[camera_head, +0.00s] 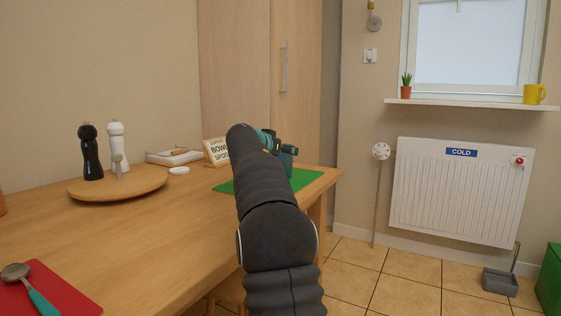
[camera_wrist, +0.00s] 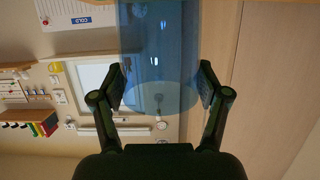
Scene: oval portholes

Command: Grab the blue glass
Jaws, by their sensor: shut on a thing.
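The blue glass (camera_wrist: 158,40) is see-through and fills the space between the two fingers of my gripper (camera_wrist: 163,86) in the wrist view. The fingers are shut on its sides, one on each side. In the head view my gripper (camera_head: 281,141) is at the far end of my arm, by the green mat (camera_head: 304,180). A small bluish part of the glass (camera_head: 288,158) shows there beside the gripper. My arm hides much of the mat, and I cannot tell whether the glass touches it.
A bowls and spoons sign (camera_head: 217,152) stands just left of my arm. A round wooden board (camera_head: 135,188) with a black mill and a white mill is farther left. A red mat (camera_head: 52,292) with a spoon lies at the near left. The middle of the table is clear.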

